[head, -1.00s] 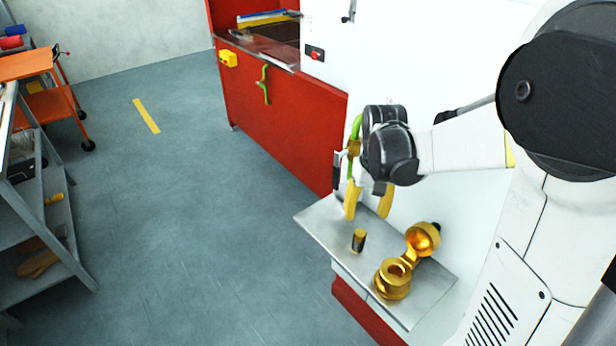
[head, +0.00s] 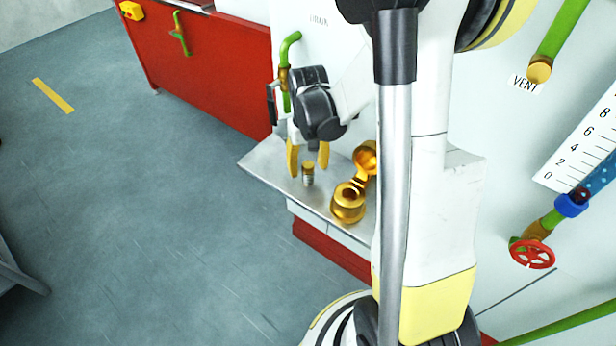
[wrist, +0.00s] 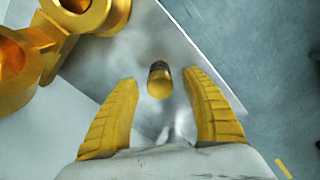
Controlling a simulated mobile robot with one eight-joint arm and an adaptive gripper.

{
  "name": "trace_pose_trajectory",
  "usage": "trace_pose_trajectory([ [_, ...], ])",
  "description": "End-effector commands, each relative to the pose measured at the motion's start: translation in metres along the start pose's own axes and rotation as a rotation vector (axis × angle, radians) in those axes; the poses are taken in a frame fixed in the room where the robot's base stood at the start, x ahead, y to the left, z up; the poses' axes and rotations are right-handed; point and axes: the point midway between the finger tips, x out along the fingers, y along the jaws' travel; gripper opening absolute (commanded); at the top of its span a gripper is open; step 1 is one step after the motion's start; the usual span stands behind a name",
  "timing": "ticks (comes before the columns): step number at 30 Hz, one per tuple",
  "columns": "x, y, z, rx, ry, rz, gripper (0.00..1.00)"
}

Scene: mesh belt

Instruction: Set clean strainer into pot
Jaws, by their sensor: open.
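The strainer (head: 308,175), a small cylinder with a yellow top and a darker mesh-like body, stands upright on the metal shelf (head: 262,166). My gripper (head: 308,158) is open above it, pointing down, with a yellow finger to each side. In the wrist view the strainer (wrist: 159,82) lies between the open fingertips (wrist: 162,82), apart from both. The brass pot (head: 347,206) with a round open mouth stands to the right on the shelf, joined to a rounded brass part (head: 366,158) behind it. In the wrist view the pot (wrist: 14,70) is at upper left, cut by the frame.
A green pipe with a handle (head: 287,78) rises on the white wall just behind my gripper. A red handwheel (head: 531,254) and a level scale (head: 583,140) are on the wall at right. The floor left of the shelf is clear.

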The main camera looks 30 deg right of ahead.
Motion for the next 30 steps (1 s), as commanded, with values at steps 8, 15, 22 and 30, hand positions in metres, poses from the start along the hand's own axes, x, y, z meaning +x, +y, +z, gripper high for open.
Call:
trace_pose_trajectory([
  [8, 0.001, 0.0, 0.0, 0.0, 0.0, 0.0, 0.39],
  [15, 0.001, 0.0, 0.0, 0.0, 0.0, 0.0, 0.0],
  [22, 0.0, 0.0, 0.0, 0.0, 0.001, 0.0, 0.0],
  [30, -0.04, 0.0, 0.0, 0.0, 0.0, 0.0, 0.0],
])
